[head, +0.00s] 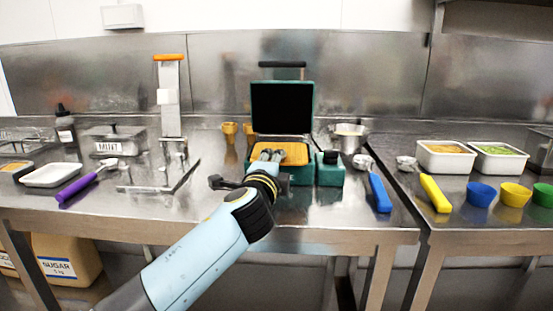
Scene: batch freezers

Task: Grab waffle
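A golden-brown waffle (296,153) lies on the lower plate of a green waffle maker (331,172), whose lid stands open and upright behind it. My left arm reaches in from the lower left. My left gripper (268,155) is at the waffle's front left part, with its fingertips over or against it. The wrist hides the front left of the waffle maker. The fingers are small here, so I cannot tell whether they grip the waffle. My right gripper is not in view.
A purple-handled scoop (82,185) and a white tray (51,175) lie on the left. An orange-topped metal dispenser (169,100) stands behind. Blue- (379,193) and yellow-handled (434,194) scoops, tubs and coloured cups (480,194) are on the right.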

